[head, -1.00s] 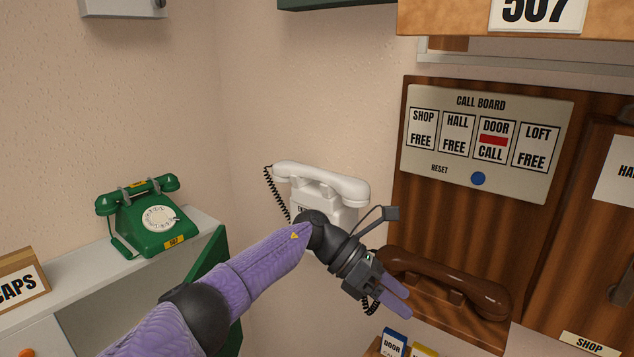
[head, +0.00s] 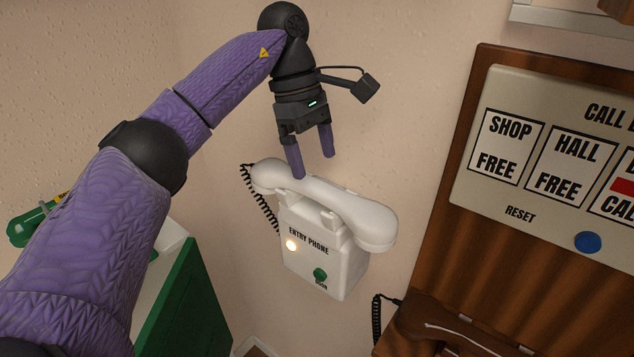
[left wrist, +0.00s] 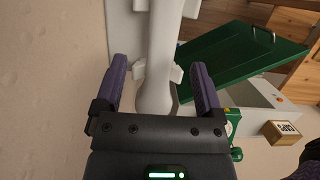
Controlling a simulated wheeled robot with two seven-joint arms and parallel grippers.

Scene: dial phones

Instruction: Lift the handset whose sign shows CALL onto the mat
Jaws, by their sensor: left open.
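The white handset (head: 345,207) rests on the cradle of the wall-mounted entry phone (head: 322,255), whose small lamp glows. In the left wrist view the white handset (left wrist: 158,60) shows between the fingers. On the call board (head: 560,150), SHOP and HALL read FREE; a cut-off sign (head: 620,190) at the right edge shows a red bar and "CAL". The mat and my right gripper are not in view.
A brown handset (head: 440,325) on a wooden panel is at lower right. The wall around the white phone is clear.

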